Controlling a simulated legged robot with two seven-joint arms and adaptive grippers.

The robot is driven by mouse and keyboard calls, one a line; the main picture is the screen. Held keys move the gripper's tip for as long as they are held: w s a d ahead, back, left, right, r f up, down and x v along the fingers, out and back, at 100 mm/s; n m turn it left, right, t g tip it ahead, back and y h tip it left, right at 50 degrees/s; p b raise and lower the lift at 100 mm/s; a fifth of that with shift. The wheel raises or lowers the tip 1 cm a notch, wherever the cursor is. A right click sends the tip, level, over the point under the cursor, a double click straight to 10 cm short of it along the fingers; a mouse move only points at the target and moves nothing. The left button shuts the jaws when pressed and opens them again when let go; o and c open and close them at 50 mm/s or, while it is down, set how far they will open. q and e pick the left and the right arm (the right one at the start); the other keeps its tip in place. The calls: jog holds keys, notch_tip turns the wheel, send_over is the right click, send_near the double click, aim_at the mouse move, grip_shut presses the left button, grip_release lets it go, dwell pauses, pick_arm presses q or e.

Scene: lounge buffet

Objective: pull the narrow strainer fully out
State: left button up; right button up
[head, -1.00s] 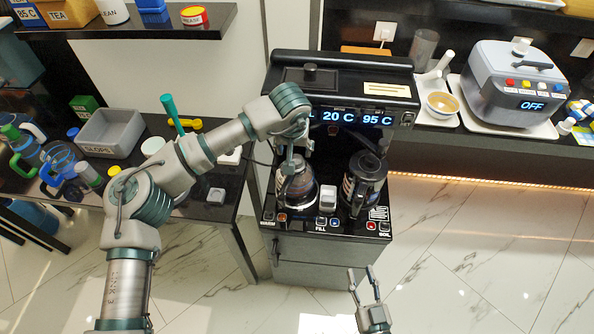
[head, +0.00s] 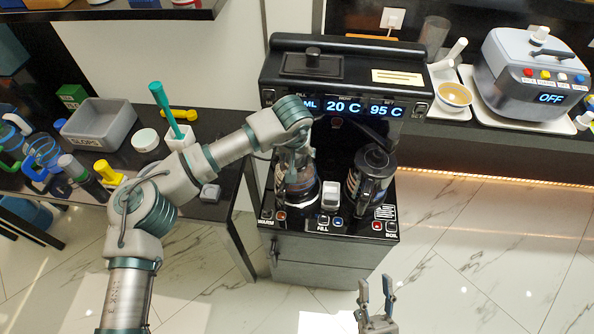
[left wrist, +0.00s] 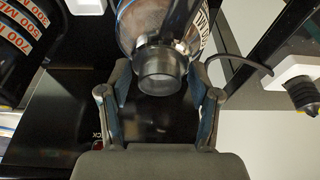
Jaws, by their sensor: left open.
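I cannot pick out the narrow strainer for certain. The black drinks machine (head: 345,65) stands in the middle of the head view, with a glass jug (head: 300,192) at its left and a dark jug (head: 371,180) at its right. My left gripper (head: 296,160) is at the left jug and partly hides it. In the left wrist view my left gripper (left wrist: 160,100) is open, its fingers on either side of a round metallic neck (left wrist: 161,72) below a glass body. I cannot tell whether they touch it. My right gripper (head: 376,292) is open and empty, low in front of the machine.
A dark side table at left holds a grey bin (head: 100,122), a white pot (head: 173,137) with a green-handled tool, and several jugs and bottles. A grey cooker (head: 535,70) and a bowl (head: 454,96) stand at right. The floor at right is clear.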

pick_arm(q)
jog(key=shift+c, duration=0.7)
grip_shut()
jog(key=shift+r, duration=0.1)
jog(key=shift+r+p, duration=0.45)
jog(key=shift+r, duration=0.3)
